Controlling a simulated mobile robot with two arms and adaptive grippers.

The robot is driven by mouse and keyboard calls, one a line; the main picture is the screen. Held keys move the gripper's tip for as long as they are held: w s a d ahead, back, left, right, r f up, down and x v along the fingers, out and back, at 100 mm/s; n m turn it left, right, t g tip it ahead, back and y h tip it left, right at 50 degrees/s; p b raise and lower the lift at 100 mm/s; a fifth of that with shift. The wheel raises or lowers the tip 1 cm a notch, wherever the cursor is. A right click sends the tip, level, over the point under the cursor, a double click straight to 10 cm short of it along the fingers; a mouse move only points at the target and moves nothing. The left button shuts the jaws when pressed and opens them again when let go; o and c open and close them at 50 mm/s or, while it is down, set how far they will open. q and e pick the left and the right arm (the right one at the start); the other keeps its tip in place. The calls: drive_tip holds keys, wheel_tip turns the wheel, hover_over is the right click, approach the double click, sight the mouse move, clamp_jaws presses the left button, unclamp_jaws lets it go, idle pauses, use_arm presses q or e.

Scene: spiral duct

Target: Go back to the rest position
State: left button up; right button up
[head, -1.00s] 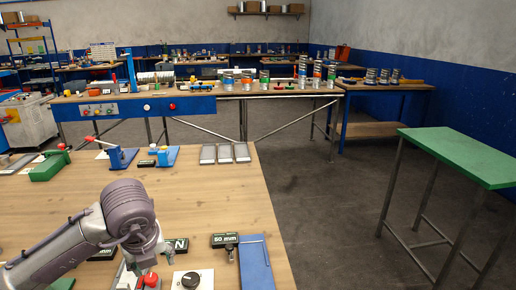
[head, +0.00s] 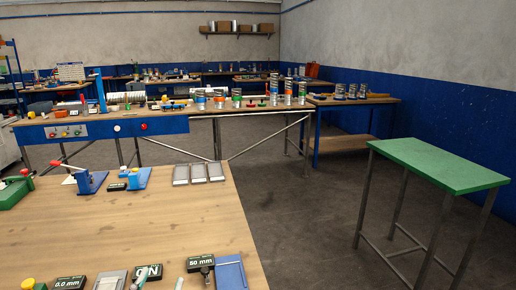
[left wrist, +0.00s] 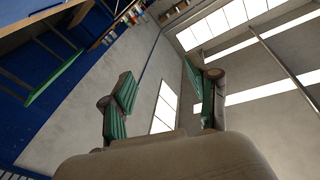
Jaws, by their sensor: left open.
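My left gripper (left wrist: 162,92) shows in the left wrist view. Its two green-padded fingers stand apart with nothing between them. Behind them are the grey wall, the bright windows and the ceiling, so the wrist camera looks upward at a tilt. In the head view I see neither arm now. My right gripper is in neither view. The near wooden workbench (head: 150,230) lies below the head camera, with no gripper over the part that shows.
On the near bench are grey trays (head: 198,173), blue fixtures (head: 88,180), a 50 mm display (head: 200,263) and a blue plate (head: 231,272). A green-topped table (head: 440,165) stands at right. A long bench (head: 160,118) crosses behind. Dark floor (head: 295,205) lies open between.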

use_arm(q)
drive_tip(key=s+a+f+n+g+y, duration=0.15)
drive_tip(key=s+f+g, duration=0.25)
drive_tip(key=f, duration=0.4)
drive_tip(key=s+a+f+n+g, duration=0.1)
drive_tip(key=s+a+f+g, duration=0.1)
drive_tip(key=s+f+g, duration=0.45)
drive_tip(key=s+d+f+g+h, duration=0.15)
drive_tip(key=s+f+g, duration=0.35)
drive_tip(key=s+f, duration=0.5)
drive_tip(key=s+f+g, duration=0.1)
drive_tip(key=s+f, duration=0.1)
drive_tip(key=f, duration=1.2)
drive_tip(key=s+f, duration=0.2)
drive_tip(key=f, duration=1.1)
drive_tip(key=s+a+f+g, duration=0.1)
drive_tip(key=s+a+f, duration=0.1)
drive_tip(key=s+f, duration=1.3)
drive_tip(key=shift+s+a+m, duration=0.2)
drive_tip(key=shift+s+m, duration=0.05)
drive_tip(key=shift+m, duration=0.1)
